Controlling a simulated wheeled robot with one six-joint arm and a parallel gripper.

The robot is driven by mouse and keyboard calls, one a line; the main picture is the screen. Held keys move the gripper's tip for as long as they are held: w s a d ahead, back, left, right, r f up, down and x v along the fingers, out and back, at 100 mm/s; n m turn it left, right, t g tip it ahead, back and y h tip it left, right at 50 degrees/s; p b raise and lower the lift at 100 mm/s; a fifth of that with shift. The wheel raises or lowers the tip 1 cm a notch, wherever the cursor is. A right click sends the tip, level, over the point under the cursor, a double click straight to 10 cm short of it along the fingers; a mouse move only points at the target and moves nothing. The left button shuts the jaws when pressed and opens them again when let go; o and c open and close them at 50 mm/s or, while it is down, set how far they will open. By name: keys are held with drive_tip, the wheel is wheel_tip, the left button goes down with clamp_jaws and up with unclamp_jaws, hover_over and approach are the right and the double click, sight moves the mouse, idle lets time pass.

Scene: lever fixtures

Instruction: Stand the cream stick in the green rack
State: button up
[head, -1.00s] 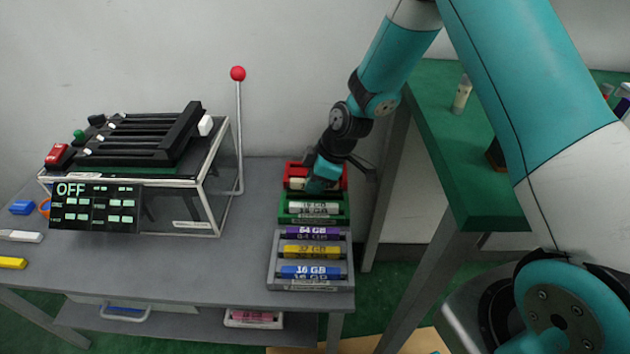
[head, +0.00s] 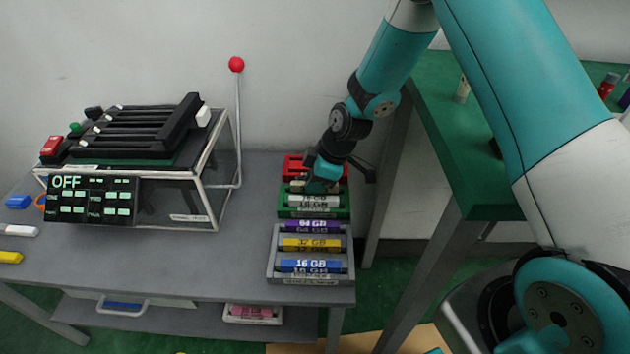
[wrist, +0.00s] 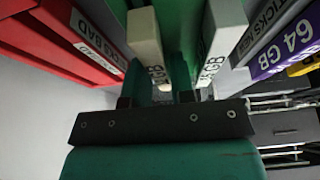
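The cream stick (wrist: 146,40) stands at the far side of the green rack in the wrist view, on the side towards the red rack. It also shows as a small pale piece beside my gripper in the head view (head: 297,187). My gripper (wrist: 161,88) has its fingers on either side of the stick and appears shut on it; the fingertips are partly hidden. The green rack (head: 314,213) also holds a white stick (head: 314,201) in its near slot. Whether the cream stick is fully seated cannot be told.
The red rack (head: 293,166) is just behind the green one. A grey rack (head: 309,281) with purple, yellow and blue sticks is in front. A lever with a red ball (head: 236,65) and a framed slider box (head: 190,200) stand to the left. A green-topped table (head: 465,175) is at right.

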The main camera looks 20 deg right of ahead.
drive_tip(key=o, duration=0.3)
drive_tip(key=p+v, duration=0.2)
drive_tip(key=v, duration=1)
